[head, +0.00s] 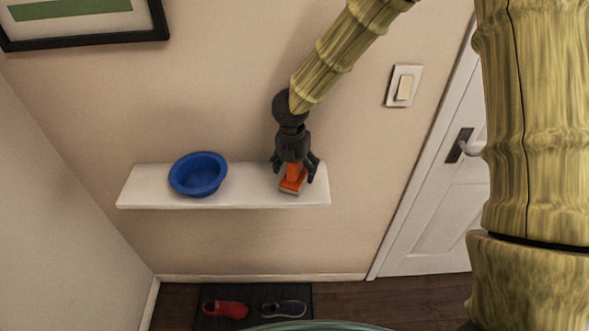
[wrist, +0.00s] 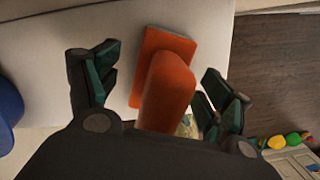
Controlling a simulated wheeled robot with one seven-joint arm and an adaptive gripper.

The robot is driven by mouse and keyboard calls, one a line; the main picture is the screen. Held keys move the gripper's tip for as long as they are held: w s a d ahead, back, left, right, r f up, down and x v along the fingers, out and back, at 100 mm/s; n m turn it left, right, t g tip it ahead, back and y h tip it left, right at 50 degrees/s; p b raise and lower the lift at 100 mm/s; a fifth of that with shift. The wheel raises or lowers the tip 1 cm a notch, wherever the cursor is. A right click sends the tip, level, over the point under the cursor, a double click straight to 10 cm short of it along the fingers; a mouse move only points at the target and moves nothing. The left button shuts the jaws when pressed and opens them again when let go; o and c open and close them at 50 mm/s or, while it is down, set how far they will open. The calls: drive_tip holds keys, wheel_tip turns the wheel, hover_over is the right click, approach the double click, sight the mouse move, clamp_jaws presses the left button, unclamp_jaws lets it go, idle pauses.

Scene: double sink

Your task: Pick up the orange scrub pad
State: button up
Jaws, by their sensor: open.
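The orange scrub pad (head: 291,184) lies on a white wall shelf, near its right end. My gripper (head: 295,174) is just above it, pointing down, with its fingers on either side of the pad. In the wrist view the pad (wrist: 165,85) shows a flat orange base and a raised rounded handle between my gripper's two fingers (wrist: 160,88). The fingers are spread, with a gap visible on each side of the handle. The near end of the handle is hidden behind the gripper body.
A blue bowl (head: 198,175) stands on the white shelf (head: 245,198) to the left; its edge also shows in the wrist view (wrist: 8,110). The shelf between bowl and pad is clear. A red shoe (head: 226,309) and a dark shoe (head: 284,308) lie on a floor mat below.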

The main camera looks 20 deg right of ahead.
drive_tip(key=shift+d+f, duration=0.1)
drive_tip(key=shift+f, duration=0.5)
drive_tip(key=c, duration=1.2)
drive_tip(key=shift+s+r+b, duration=0.1)
drive_tip(key=shift+b, duration=0.2)
drive_tip(key=shift+c, duration=0.2)
drive_tip(key=shift+s+r+b, duration=0.1)
drive_tip(key=shift+r+b, duration=0.05)
drive_tip(key=shift+b, duration=0.2)
wheel_tip(320, 180, up, 6)
drive_tip(key=shift+r+b, duration=0.25)
drive_tip(key=shift+b, duration=0.75)
drive_tip(key=s+a+b, duration=0.2)
drive_tip(key=s+b, duration=0.1)
drive_tip(key=s, duration=0.6)
drive_tip(key=s+a+b, duration=0.3)
drive_tip(key=s, duration=0.7)
drive_tip(key=shift+a, duration=0.3)
